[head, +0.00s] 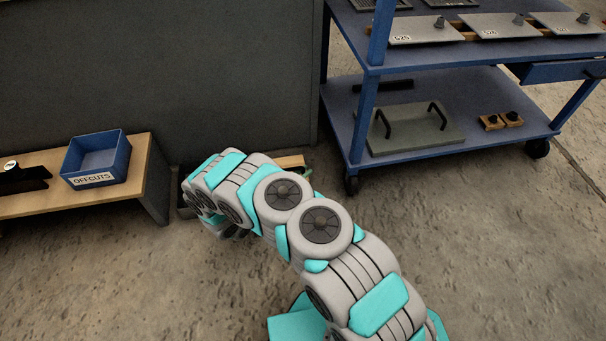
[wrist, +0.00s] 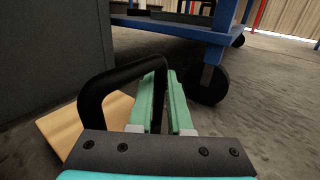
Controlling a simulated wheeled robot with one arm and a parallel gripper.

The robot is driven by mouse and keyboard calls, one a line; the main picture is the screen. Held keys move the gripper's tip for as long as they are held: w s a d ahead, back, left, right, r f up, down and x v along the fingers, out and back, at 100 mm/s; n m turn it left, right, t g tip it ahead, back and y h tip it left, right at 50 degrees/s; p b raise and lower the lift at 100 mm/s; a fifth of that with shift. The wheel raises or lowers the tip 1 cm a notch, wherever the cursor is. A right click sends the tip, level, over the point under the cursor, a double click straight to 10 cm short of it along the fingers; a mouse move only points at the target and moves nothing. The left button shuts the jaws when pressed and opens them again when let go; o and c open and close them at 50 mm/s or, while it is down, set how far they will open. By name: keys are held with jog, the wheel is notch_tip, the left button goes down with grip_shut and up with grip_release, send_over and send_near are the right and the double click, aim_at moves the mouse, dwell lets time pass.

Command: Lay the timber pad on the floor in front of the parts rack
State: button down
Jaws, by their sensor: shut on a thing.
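The timber pad (wrist: 82,125) is a pale wooden board, left of my fingers in the wrist view and partly hidden by my gripper's dark palm. A black arched handle (wrist: 112,80) rises beside it, and its right leg runs down between my fingers. My gripper (wrist: 166,98), with mint-green fingers, is shut on this handle. In the head view a strip of the pad (head: 291,161) shows behind my arm, low by the grey panel. I cannot tell whether the pad touches the floor. The parts rack (head: 366,120) is a blue wheeled frame at the right; its caster (wrist: 207,85) stands just beyond my fingers.
The rack's lower shelf holds a grey plate with two handles (head: 416,128) and small wooden blocks. A low wooden bench (head: 128,182) carries a blue OFFCUTS bin (head: 97,160). The large grey panel (head: 170,70) stands behind. Concrete floor (head: 450,220) is bare before the rack.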

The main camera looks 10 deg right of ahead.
jog(key=shift+f, duration=0.15)
jog(key=c, duration=0.8)
grip_release()
jog(key=shift+c, duration=0.2)
